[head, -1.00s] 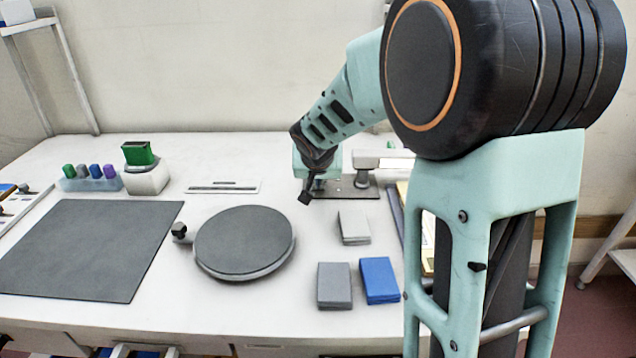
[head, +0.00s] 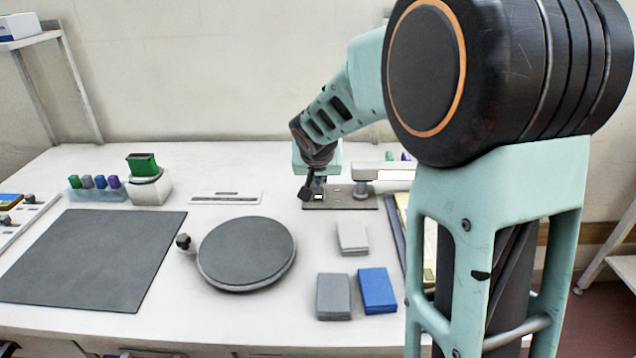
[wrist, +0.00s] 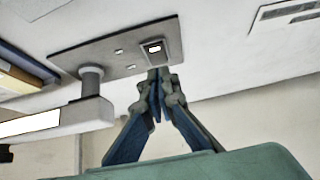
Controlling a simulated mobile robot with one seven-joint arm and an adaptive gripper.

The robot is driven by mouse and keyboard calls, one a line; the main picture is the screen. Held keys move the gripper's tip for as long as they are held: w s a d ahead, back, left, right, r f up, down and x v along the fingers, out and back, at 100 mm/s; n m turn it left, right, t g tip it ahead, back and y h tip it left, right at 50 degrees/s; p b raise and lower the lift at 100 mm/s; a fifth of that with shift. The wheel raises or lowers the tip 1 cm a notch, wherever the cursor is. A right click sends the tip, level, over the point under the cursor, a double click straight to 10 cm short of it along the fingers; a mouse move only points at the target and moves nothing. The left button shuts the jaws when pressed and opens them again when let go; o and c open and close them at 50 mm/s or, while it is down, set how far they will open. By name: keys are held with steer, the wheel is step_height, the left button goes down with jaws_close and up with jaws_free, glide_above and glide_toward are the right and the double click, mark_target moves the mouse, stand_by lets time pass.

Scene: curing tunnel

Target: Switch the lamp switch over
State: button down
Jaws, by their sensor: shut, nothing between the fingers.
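The lamp stands at the back of the table on a dark base plate (head: 345,203), with a short post and a flat head (head: 396,175). In the wrist view its base plate (wrist: 95,55) carries the lamp switch (wrist: 153,50), a small dark-framed block with a bright white face. The lamp head (wrist: 62,122) shows a bright pale panel. My gripper (wrist: 156,72) is shut and empty, its tips right at the switch's edge. I cannot tell whether they touch it. In the head view my gripper (head: 314,188) is over the plate's left end, partly hidden by the wrist.
A round turntable (head: 246,252), a white block (head: 352,238), a grey block (head: 333,296) and a blue block (head: 377,290) lie in front. A dark mat (head: 90,258) lies left. A slotted plate (head: 225,197) is left of the lamp.

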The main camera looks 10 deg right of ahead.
steer(key=s+f+v, duration=0.1)
steer(key=v, duration=1)
steer(key=shift+a+p, duration=0.2)
steer(key=shift+p, duration=0.15)
